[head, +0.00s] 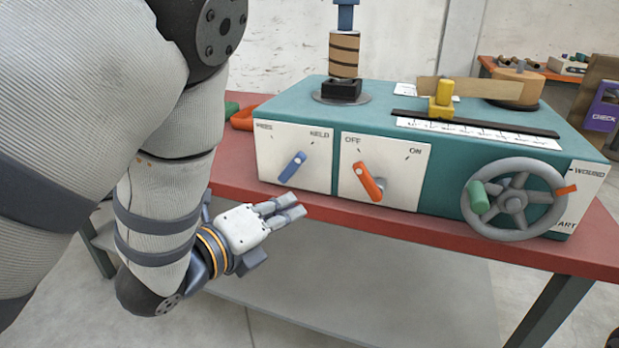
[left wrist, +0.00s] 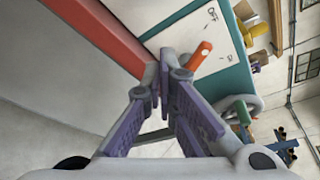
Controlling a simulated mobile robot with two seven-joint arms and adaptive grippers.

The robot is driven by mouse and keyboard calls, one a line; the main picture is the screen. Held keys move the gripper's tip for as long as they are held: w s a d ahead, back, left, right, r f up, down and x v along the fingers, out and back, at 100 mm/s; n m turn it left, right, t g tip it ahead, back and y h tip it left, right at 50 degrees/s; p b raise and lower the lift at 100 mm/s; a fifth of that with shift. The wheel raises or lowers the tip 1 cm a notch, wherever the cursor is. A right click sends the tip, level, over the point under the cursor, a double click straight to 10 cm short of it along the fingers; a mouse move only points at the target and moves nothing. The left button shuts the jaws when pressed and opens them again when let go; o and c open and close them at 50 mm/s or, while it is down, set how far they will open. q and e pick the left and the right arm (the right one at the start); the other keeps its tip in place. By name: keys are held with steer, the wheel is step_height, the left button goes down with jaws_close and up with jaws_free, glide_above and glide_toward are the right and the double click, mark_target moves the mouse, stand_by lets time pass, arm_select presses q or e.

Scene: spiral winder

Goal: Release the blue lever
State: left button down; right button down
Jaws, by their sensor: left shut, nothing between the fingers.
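The blue lever (head: 292,167) is on a white panel (head: 266,143) at the left of the teal machine's front. It slants, its upper end leaning right toward the "HELD" label. My left gripper (head: 290,207) is shut and empty, in front of and below this panel, with its fingers pointing right. It is apart from the lever. In the left wrist view its fingertips (left wrist: 157,76) are together and the blue lever cannot be made out. My right gripper is in neither view.
An orange lever (head: 368,181) sits on the neighbouring OFF/ON panel, its upper end toward OFF. A grey handwheel (head: 514,198) with a green knob is further right. The red bench edge (head: 420,240) runs below the machine. Open space lies in front of the bench.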

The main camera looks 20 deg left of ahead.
mark_target(292, 168)
arm_select(q)
steer(key=x, duration=1.1)
steer(key=a+r, duration=0.2)
steer(key=a, duration=0.1)
steer(key=shift+s+a+r, duration=0.2)
steer(key=shift+s+a, duration=0.05)
steer(key=shift+s, duration=0.15)
